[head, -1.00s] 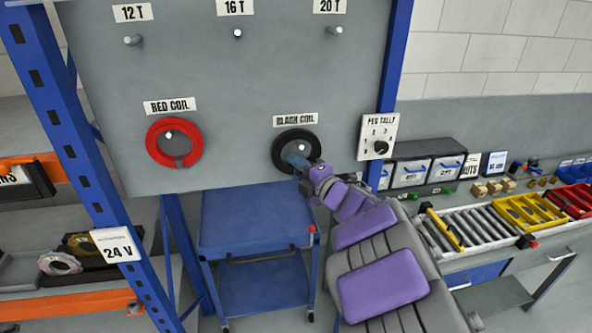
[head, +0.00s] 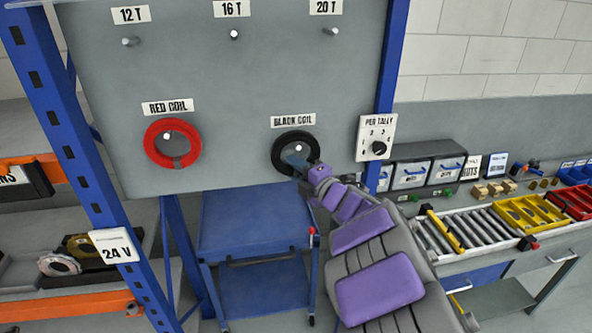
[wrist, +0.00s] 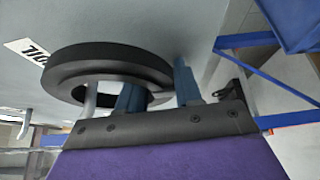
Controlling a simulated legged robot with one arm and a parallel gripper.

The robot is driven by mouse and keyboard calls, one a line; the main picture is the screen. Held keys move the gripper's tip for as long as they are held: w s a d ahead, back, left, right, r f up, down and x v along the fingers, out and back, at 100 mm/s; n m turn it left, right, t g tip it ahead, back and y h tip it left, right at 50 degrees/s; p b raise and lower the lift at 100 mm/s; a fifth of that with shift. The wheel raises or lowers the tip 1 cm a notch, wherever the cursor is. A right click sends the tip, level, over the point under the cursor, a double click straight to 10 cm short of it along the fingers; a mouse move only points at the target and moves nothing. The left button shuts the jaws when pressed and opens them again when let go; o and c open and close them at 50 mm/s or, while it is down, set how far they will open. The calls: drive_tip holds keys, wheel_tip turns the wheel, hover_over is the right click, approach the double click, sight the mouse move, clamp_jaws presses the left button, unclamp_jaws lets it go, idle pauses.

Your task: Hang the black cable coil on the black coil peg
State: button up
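The black cable coil (head: 294,136) is upright against the grey board under the "BLACK COIL" label (head: 293,121). A pale spot in its hole appears to be the black coil peg (head: 298,148). In the wrist view the black coil (wrist: 108,54) shows as a thick ring, with a pale bent peg (wrist: 91,97) at its hole. My gripper (head: 294,159) is at the coil's lower part. In the wrist view my gripper (wrist: 158,90) has one blue finger at the hole and the other just outside the rim. Whether they press on the rim is unclear.
A red coil (head: 152,142) hangs on its own peg to the left. Bare pegs line the board's top. A blue cart (head: 255,222) stands below the board. The peg tally plate (head: 376,138) and a bench with trays (head: 525,215) are at right.

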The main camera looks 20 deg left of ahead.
drive_tip(key=o, duration=0.4)
drive_tip(key=shift+o, duration=0.2)
